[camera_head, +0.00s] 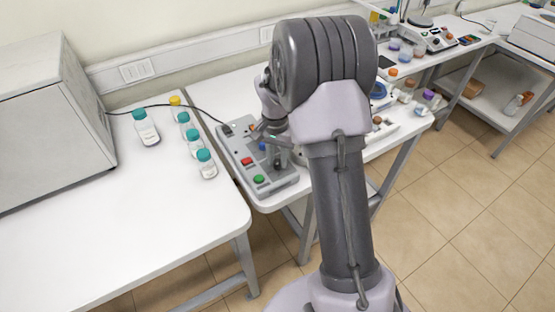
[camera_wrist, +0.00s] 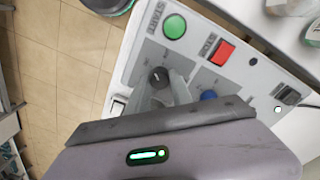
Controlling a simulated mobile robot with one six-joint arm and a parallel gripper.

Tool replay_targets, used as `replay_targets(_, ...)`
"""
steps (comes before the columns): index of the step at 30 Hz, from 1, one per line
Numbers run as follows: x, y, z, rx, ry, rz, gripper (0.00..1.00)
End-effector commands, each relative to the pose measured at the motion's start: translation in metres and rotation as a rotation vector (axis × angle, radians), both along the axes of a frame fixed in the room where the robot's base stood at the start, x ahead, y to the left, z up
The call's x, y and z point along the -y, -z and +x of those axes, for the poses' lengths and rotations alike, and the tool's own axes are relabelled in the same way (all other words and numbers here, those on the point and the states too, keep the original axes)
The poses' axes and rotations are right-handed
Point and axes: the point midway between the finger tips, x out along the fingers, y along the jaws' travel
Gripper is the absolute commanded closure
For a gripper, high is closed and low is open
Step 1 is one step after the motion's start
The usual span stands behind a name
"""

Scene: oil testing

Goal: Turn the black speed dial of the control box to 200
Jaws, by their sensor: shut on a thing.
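The control box (camera_head: 262,170) is a grey panel on the white table, in the middle of the head view. In the wrist view its panel (camera_wrist: 145,55) carries a green START button (camera_wrist: 174,26), a red STOP button (camera_wrist: 221,52) and a blue knob (camera_wrist: 208,95). The black speed dial (camera_wrist: 157,74) sits below the green button in the wrist view. My gripper (camera_wrist: 167,84) has its pale fingers closed around the dial. In the head view my arm and gripper hide the dial. The scale and the 200 mark are too small to read.
Several teal-capped bottles (camera_head: 205,164) and a yellow-capped one (camera_head: 175,101) stand on the left table, left of the box. A large grey cabinet (camera_head: 50,120) is at the far left. A black cable (camera_head: 190,106) runs to the box. Bottles and dishes stand to the right, behind my arm.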

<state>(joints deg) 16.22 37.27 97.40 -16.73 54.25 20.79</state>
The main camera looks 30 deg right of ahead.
Motion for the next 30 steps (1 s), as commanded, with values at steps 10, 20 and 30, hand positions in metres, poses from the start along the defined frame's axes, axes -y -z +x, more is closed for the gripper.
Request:
replay_targets(10, 0.0009, 0.0002, 0.0005, 0.003, 0.319, -0.001, 1.00)
replay_targets(20, 0.0012, 0.0000, 0.0003, 0.003, 0.558, -0.001, 1.00)
replay_targets(30, 0.0014, -0.0008, 0.0003, 0.004, 0.682, 0.000, 1.00)
